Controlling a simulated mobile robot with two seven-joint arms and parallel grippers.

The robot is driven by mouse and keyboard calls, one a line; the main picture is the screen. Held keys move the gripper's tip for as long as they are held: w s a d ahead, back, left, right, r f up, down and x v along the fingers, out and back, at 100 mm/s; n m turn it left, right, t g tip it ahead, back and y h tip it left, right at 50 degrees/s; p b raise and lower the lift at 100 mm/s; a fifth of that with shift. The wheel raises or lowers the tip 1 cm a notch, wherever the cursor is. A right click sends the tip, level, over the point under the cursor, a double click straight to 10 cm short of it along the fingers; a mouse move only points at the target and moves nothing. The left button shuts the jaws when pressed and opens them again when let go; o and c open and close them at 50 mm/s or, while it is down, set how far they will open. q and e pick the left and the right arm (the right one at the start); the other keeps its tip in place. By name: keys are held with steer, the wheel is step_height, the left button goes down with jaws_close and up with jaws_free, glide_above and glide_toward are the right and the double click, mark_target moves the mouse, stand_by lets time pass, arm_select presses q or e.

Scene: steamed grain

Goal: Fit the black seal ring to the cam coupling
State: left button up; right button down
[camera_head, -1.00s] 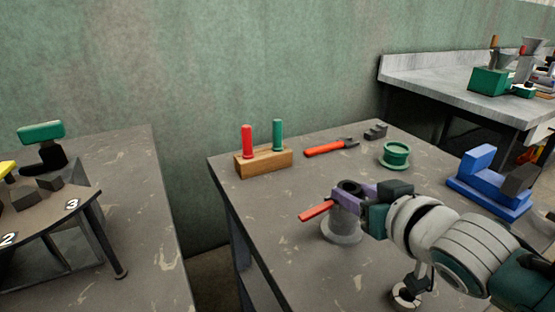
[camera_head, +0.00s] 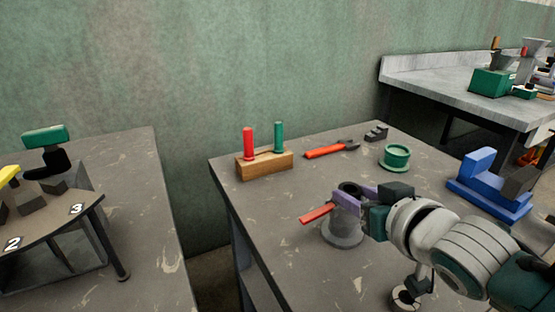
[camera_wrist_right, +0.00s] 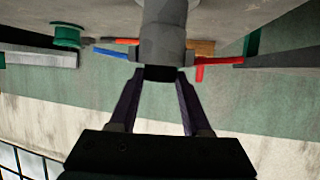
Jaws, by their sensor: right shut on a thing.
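The grey cam coupling (camera_head: 343,231) stands upright on the middle table, with a red lever (camera_head: 316,213) sticking out to its left. In the right wrist view the coupling (camera_wrist_right: 163,40) also shows a blue lever (camera_wrist_right: 110,53). My right gripper (camera_head: 356,191) reaches in from the right, its purple fingers shut on the black seal ring (camera_head: 350,187) at the coupling's mouth. The ring also shows between the fingertips in the wrist view (camera_wrist_right: 160,73). I cannot tell whether the ring is seated or just above the rim. My left gripper is out of view.
A wooden block (camera_head: 265,164) with red and green pegs, red-handled pliers (camera_head: 331,150), a green flanged ring (camera_head: 395,156) and a blue fixture (camera_head: 489,187) stand around the coupling. A left table carries a numbered stand (camera_head: 45,230). The table's left part is bare.

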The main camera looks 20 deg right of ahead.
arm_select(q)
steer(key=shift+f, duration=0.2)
arm_select(e)
steer(key=shift+f, duration=0.25)
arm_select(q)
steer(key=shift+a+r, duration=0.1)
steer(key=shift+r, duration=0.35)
arm_select(e)
steer(key=shift+r, duration=0.35)
steer(key=shift+c, duration=1.4)
jaws_free()
arm_select(q)
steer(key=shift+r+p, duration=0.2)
steer(key=shift+p, duration=0.3)
arm_select(e)
steer(key=shift+s+r, duration=0.2)
steer(key=shift+s, duration=0.2)
arm_select(q)
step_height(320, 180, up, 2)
steer(key=shift+p, duration=1)
arm_select(e)
steer(key=v, duration=0.9)
